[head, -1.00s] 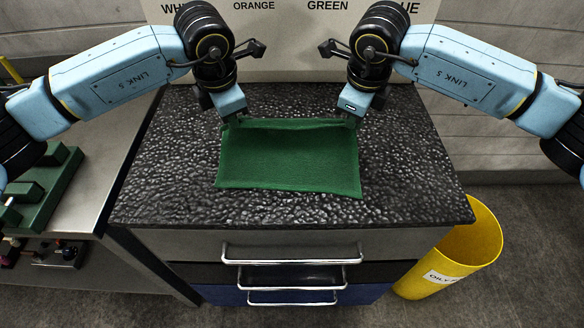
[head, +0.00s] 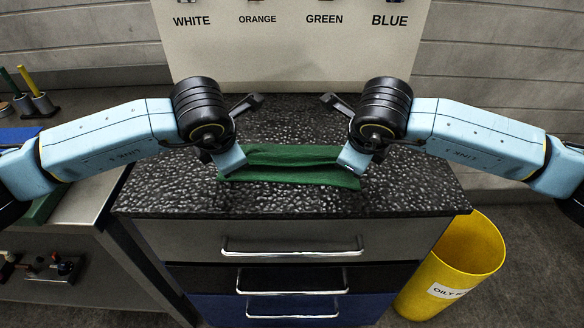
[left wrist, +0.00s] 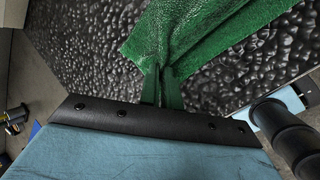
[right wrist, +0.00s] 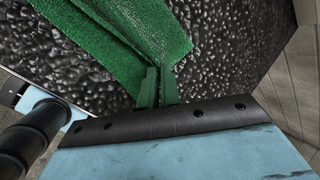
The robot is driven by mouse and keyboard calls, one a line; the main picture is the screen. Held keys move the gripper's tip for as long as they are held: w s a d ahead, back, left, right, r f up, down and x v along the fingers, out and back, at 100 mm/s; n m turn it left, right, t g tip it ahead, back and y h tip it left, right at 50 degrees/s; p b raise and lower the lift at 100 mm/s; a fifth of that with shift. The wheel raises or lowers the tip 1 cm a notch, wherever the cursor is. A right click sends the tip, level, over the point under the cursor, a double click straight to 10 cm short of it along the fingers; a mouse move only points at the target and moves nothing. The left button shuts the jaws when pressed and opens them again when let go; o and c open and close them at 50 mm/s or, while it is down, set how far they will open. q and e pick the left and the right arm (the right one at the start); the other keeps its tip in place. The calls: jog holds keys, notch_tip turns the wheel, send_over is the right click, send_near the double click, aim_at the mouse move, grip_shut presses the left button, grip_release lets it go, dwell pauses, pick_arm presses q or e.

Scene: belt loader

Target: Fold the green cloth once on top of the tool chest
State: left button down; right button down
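The green cloth (head: 290,170) lies on the dark, pebbled top of the tool chest (head: 290,200). It is doubled over in part: its back edge is drawn forward over the front part, leaving a raised band behind. My left gripper (head: 236,170) holds its left corner; in the left wrist view the cloth (left wrist: 185,35) narrows to a pinch between the fingers (left wrist: 161,90). My right gripper (head: 349,167) holds the right corner, and the right wrist view shows the cloth (right wrist: 125,45) gathered between its fingers (right wrist: 157,88). Whether the held edge touches the layer below is unclear.
A pale board (head: 290,55) labelled with colours stands behind the chest. A yellow bin (head: 455,265) stands on the floor at the right. A metal bench (head: 85,215) is at the left. The chest top is bare around the cloth.

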pick_arm(q)
jog(key=c, duration=1.3)
grip_release()
pick_arm(e)
jog(key=c, duration=1.3)
grip_release()
jog(key=shift+d, duration=0.1)
pick_arm(q)
jog(key=shift+v, duration=1.95)
pick_arm(e)
jog(key=shift+v, duration=1.95)
pick_arm(q)
jog(key=v, duration=0.7)
jog(key=shift+s+f, duration=0.2)
jog(key=shift+s, duration=0.2)
pick_arm(e)
jog(key=v, duration=0.7)
jog(key=shift+s+f, duration=0.2)
jog(key=shift+s, duration=0.2)
